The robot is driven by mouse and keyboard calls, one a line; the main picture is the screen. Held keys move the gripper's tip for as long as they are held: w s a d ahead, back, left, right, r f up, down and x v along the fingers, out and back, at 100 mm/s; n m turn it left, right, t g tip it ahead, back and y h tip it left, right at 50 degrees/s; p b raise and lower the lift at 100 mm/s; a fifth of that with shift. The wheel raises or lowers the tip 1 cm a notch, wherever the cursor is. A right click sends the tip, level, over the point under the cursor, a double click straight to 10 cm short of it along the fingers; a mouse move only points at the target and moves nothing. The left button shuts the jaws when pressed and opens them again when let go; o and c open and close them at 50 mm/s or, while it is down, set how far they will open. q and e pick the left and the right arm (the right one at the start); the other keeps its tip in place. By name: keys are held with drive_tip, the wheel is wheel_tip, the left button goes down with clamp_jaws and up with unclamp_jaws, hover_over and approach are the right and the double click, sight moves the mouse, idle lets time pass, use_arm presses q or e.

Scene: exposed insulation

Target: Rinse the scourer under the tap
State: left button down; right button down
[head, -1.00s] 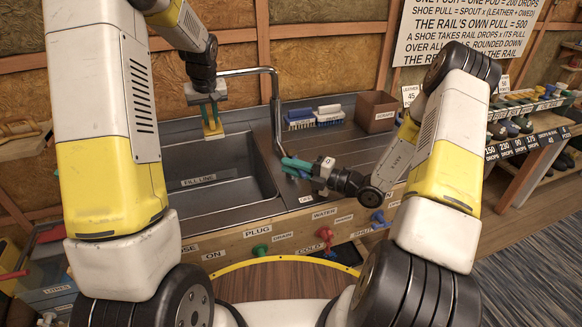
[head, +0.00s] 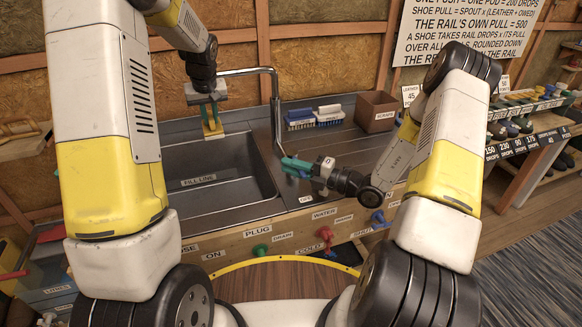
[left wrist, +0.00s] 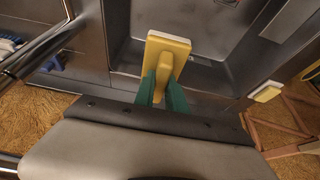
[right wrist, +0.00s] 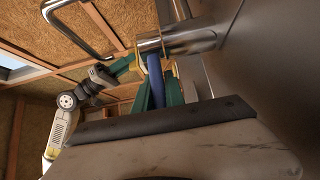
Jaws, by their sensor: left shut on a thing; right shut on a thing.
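My left gripper (head: 209,107) is shut on the yellow scourer (head: 212,129) and holds it above the sink basin (head: 200,205). The left wrist view shows the scourer (left wrist: 168,48) between the green fingers. The tap (head: 276,110) is a bent metal pipe rising right of the basin; its spout runs left to near my left gripper, which hides its end. No water is visible. My right gripper (head: 292,165) is shut at the foot of the tap. The right wrist view shows a blue lever (right wrist: 156,78) between its fingers, next to the metal pipe (right wrist: 190,38).
Blue and white brushes (head: 316,118) and a brown box (head: 376,111) stand at the back of the drainer. Coloured knobs such as a green one (head: 260,250) and a red one (head: 326,235) stick out from the sink's labelled front. The drainer's middle is clear.

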drive_tip(key=shift+d, duration=0.1)
idle(0.4)
drive_tip(key=shift+d+n+g+y, duration=0.35)
drive_tip(key=shift+n+g, duration=0.3)
drive_tip(key=shift+g, duration=0.3)
drive_tip(key=shift+d+n+g+y, duration=0.25)
drive_tip(key=shift+n+g+y, duration=0.3)
drive_tip(key=shift+g, duration=0.4)
drive_tip(key=c, duration=1.4)
unclamp_jaws()
drive_tip(key=v, duration=1.2)
drive_tip(key=shift+r, duration=0.1)
